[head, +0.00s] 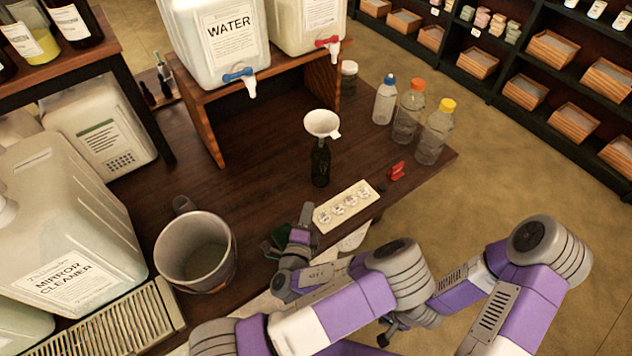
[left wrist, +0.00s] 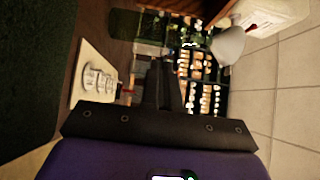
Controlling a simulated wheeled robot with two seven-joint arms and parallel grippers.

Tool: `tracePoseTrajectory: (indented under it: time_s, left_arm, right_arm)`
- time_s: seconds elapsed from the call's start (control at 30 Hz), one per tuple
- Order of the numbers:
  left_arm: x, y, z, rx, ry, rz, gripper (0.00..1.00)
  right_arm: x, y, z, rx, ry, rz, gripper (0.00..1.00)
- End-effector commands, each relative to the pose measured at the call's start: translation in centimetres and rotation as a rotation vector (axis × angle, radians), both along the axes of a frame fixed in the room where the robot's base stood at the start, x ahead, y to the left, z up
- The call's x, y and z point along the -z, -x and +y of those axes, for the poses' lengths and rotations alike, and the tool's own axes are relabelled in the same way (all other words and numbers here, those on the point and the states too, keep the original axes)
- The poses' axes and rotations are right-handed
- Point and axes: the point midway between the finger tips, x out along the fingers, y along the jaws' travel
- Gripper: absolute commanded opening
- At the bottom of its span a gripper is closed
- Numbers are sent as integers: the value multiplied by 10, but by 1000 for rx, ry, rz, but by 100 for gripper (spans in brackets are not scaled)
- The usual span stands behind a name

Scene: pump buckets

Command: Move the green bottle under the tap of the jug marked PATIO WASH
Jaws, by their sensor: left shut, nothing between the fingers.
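The dark green bottle (head: 320,165) stands upright on the brown table, in front of the wooden stand. A white funnel (head: 322,124) sits in its mouth; the funnel also shows in the left wrist view (left wrist: 230,45). My left gripper (head: 304,213) is shut and empty, low over the table's near side, in front of the bottle and apart from it. Its closed fingers show in the left wrist view (left wrist: 165,85). My right gripper (head: 386,337) is small and dark at the bottom; its jaws are unclear. No label I can read says PATIO WASH.
The WATER jug (head: 215,45) with a blue tap and a red-tapped jug (head: 300,25) stand on the stand (head: 205,120). The MIRROR CLEANER jug (head: 75,235) is left.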

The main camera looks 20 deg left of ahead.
Motion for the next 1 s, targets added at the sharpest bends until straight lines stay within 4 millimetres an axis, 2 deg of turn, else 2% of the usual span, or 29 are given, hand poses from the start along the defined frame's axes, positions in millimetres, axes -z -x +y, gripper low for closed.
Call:
tracePoseTrajectory:
  time_s: [0.03,0.3,0.5,0.7,1.0]
  left_arm:
    - [4,-6,0,0,3,-4,0]
    - [1,-66,6,0,4,-1,0]
    - [1,-100,10,-1,3,1,0]
    - [1,-117,11,-1,3,3,0]
    - [1,-120,11,-1,3,3,0]
  right_arm:
    - [12,0,0,0,0,0,43]
    - [9,0,0,0,0,0,43]
    - [13,0,0,0,0,1,43]
    - [15,0,0,0,0,1,43]
    - [15,0,0,0,0,1,43]
